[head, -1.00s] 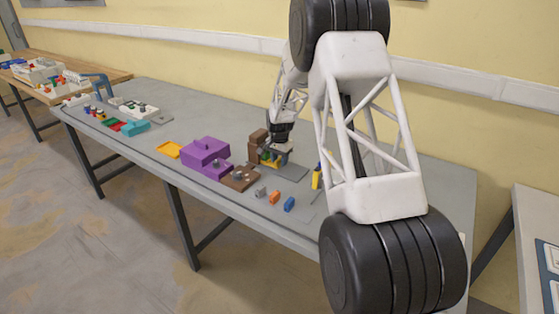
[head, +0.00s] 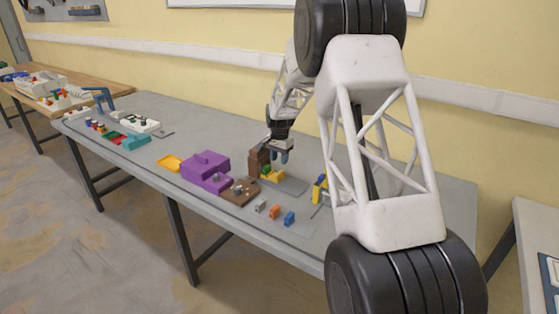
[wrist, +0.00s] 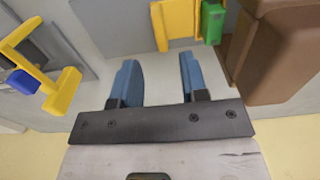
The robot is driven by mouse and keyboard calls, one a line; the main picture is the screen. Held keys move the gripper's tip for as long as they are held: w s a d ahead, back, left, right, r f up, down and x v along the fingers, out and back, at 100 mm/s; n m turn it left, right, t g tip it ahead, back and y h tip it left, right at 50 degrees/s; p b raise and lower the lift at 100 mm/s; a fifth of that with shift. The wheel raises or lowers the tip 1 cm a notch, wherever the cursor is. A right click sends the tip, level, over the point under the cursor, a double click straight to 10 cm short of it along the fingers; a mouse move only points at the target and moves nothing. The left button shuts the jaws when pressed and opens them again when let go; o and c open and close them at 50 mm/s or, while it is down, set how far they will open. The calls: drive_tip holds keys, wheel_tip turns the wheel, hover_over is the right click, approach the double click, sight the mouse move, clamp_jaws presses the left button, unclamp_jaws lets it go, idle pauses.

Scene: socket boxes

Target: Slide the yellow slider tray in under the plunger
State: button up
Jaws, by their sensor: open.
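My gripper (head: 281,158) is open and empty, with its blue fingers above the table just right of a brown block-like fixture (head: 257,162). In the wrist view my gripper's fingers (wrist: 157,80) are spread apart with nothing between them. The yellow slider tray (head: 273,176) sits low against the brown fixture. It also shows in the wrist view (wrist: 175,22), beyond the fingertips, beside a green block (wrist: 212,22) and the brown fixture (wrist: 285,50). I cannot make out the plunger itself or whether the tray is under it.
A purple fixture (head: 207,176) and an orange-yellow tray (head: 170,162) stand to the left. A brown plate (head: 240,191) and small grey, orange (head: 274,211) and blue (head: 289,218) blocks lie in front. A yellow-and-blue frame (head: 319,188) stands right; it also shows in the wrist view (wrist: 62,92).

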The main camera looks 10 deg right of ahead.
drive_tip(key=c, duration=0.5)
drive_tip(key=shift+s+d+r+m, duration=0.1)
drive_tip(key=shift+s+d+m, duration=0.05)
drive_tip(key=shift+m, duration=0.15)
drive_tip(key=shift+c, duration=0.9)
drive_tip(key=shift+s+d+r+m, duration=0.1)
drive_tip(key=shift+s+d+m, duration=0.05)
drive_tip(key=shift+m, duration=0.15)
clamp_jaws()
drive_tip(key=s+d+r+m+t+y, duration=0.3)
drive_tip(key=s+d+m, duration=0.3)
drive_tip(key=m, duration=1)
drive_tip(key=shift+s+d+r+m, duration=0.15)
drive_tip(key=shift+s+d+m, duration=0.1)
drive_tip(key=shift+d+m, duration=0.25)
drive_tip(key=shift+d, duration=0.1)
